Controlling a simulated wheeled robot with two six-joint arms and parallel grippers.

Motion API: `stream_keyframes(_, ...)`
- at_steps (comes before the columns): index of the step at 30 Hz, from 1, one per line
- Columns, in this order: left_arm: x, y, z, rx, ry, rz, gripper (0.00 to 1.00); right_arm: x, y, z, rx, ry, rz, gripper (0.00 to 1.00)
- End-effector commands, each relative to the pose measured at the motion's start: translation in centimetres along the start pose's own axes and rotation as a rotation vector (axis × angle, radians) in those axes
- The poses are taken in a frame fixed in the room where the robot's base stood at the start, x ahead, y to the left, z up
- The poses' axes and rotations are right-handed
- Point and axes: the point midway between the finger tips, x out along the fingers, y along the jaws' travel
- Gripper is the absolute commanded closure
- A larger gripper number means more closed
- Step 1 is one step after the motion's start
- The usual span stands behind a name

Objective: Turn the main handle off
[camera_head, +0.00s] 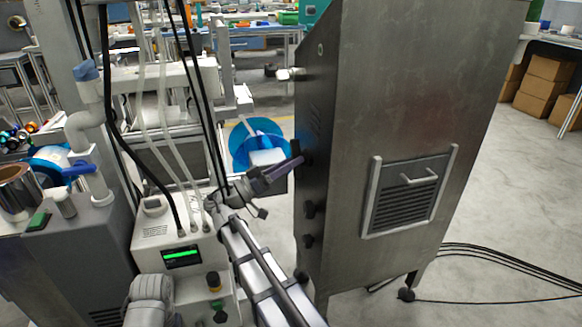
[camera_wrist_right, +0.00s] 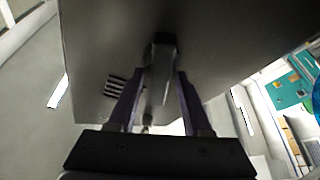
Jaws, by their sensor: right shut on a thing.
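The tall metal cabinet (camera_head: 400,90) stands right of centre, with dark knobs on its left side. My right gripper (camera_head: 297,162) reaches up from below to that side face, at the height of the upper dark handle. In the right wrist view, my gripper's two fingers (camera_wrist_right: 162,80) are closed on the dark main handle (camera_wrist_right: 162,42), one finger on each side. The handle stands out from the grey panel and looks lengthwise along the fingers. In the head view the gripper mostly hides it. My left gripper is not in view.
Two lower knobs (camera_head: 309,241) sit on the same cabinet side. A grey machine box (camera_head: 165,235) with a green display and hoses stands left of my right arm. A blue reel (camera_head: 243,140) is behind the gripper. Black cables lie on the floor to the right.

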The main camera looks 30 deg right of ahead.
Motion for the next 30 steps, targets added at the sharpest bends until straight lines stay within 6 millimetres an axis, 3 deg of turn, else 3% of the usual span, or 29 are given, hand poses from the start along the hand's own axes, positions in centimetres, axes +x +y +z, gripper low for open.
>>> stream_keyframes(15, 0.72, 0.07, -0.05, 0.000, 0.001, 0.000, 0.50, 0.00, -0.29, -0.08, 0.312, 0.002, 0.130, 1.00)
stream_keyframes(30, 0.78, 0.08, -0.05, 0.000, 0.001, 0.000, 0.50, 0.01, -0.24, 0.00, 0.380, 0.003, 0.158, 1.00)
